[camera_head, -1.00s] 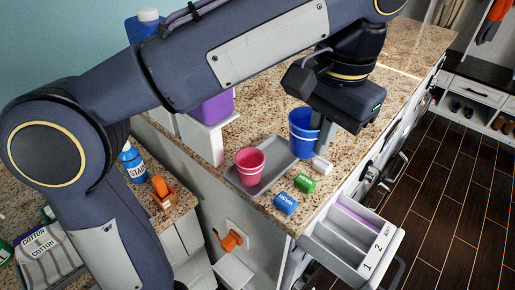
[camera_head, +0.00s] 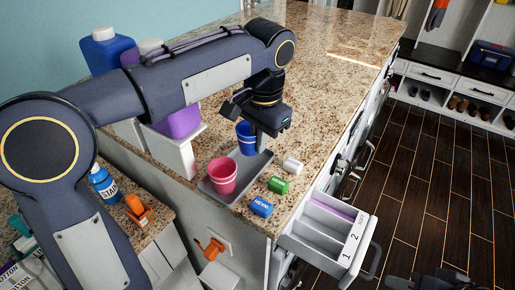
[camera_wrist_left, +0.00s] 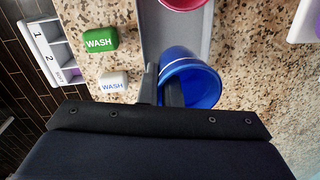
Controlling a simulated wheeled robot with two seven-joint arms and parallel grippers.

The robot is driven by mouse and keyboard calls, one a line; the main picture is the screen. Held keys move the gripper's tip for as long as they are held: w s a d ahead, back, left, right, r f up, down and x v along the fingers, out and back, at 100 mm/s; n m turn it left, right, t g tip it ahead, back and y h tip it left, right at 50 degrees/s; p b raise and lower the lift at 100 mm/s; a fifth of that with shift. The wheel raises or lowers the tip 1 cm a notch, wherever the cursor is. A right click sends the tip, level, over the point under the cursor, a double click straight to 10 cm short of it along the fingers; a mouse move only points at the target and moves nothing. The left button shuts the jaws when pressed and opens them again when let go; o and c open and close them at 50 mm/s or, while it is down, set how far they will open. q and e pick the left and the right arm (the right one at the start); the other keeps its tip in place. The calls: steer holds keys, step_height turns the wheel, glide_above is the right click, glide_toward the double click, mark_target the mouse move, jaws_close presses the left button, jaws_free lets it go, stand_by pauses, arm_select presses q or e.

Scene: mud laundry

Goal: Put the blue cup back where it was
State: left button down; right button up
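The blue cup (camera_head: 246,138) is upright at the back end of the grey tray (camera_head: 232,197), just behind the pink cup (camera_head: 222,176). It also shows in the left wrist view (camera_wrist_left: 206,84), covering the tray's end (camera_wrist_left: 178,38). I cannot tell whether its base touches the tray. My left gripper (camera_head: 262,140) points down at the cup's right side. In the wrist view one finger is inside the cup and one outside, shut on its wall (camera_wrist_left: 160,84). A dark part at the lower right edge looks like my right gripper (camera_head: 438,280); its fingers are not clear.
White (camera_head: 292,165), green (camera_head: 278,185) and blue (camera_head: 261,207) wash blocks lie right of the tray. An open drawer (camera_head: 328,235) juts from the counter front. A purple container (camera_head: 180,122) stands to the left. The granite counter (camera_head: 325,60) is clear farther back.

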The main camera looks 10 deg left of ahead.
arm_select(q)
steer(key=f, duration=0.3)
steer(key=shift+w+a+f, duration=0.2)
steer(key=shift+w+f, duration=0.05)
steer(key=shift+w, duration=0.05)
steer(key=shift+f, duration=0.15)
steer(key=shift+f, duration=0.15)
steer(key=c, duration=1.9)
jaws_free()
steer(key=r, duration=0.8)
steer(key=d+r+p, duration=0.1)
steer(key=r, duration=0.3)
steer(key=shift+s+r, duration=0.15)
steer(key=shift+s, duration=0.05)
steer(key=shift+s, duration=0.1)
